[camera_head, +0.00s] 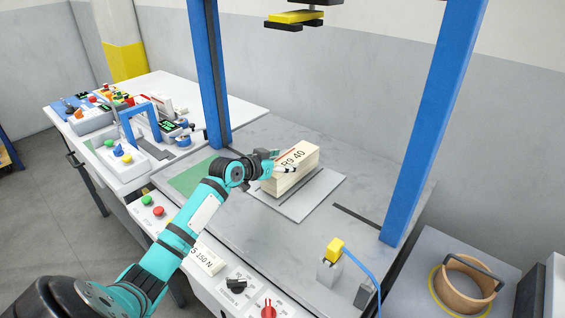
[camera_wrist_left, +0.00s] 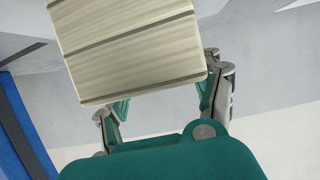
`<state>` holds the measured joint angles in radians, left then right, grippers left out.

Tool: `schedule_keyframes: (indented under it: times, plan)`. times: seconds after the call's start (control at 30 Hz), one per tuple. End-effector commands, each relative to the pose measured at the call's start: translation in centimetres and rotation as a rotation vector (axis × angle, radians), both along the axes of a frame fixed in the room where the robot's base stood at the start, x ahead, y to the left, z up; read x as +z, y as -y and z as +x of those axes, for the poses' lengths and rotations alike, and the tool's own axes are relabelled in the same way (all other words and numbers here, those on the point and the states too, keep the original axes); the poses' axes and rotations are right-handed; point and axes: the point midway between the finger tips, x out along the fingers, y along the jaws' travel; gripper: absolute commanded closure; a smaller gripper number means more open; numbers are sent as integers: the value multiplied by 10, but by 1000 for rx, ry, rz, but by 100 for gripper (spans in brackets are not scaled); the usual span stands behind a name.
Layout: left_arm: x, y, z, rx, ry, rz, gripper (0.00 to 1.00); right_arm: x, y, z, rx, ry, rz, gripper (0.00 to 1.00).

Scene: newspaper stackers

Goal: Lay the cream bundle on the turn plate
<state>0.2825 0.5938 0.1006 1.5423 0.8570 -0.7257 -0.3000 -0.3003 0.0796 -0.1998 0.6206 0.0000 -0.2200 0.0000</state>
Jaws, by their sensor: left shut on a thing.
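The cream bundle (camera_head: 292,177) is a block of stacked sheets with dark bands and a printed top label. It is over the left part of the grey turn plate (camera_head: 318,198); I cannot tell whether its underside touches the plate. My left gripper (camera_head: 280,168) is shut on the bundle at its near left end and hides part of it. In the left wrist view the layered side of the bundle (camera_wrist_left: 130,55) extends away from the fingers of my left gripper (camera_wrist_left: 162,100). My right gripper is not in view.
Blue posts (camera_head: 432,130) flank the plate, with a yellow and black head (camera_head: 297,17) above. A yellow plug with a blue cable (camera_head: 335,248) stands at the front right. A cluttered white table (camera_head: 215,98) is at left.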

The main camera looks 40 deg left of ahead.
Motion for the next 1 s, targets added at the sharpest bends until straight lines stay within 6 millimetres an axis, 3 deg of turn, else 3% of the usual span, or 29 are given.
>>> schedule_keyframes:
  times: [0.7,0.73,0.93,1.0]
  plan:
    - [-5,-1,1,2,12,0,93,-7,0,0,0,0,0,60]
    - [-4,-1,1,2,13,0,31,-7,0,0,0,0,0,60]
    - [-7,0,1,1,7,1,6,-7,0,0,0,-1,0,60]
    - [-8,0,1,1,5,0,6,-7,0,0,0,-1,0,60]
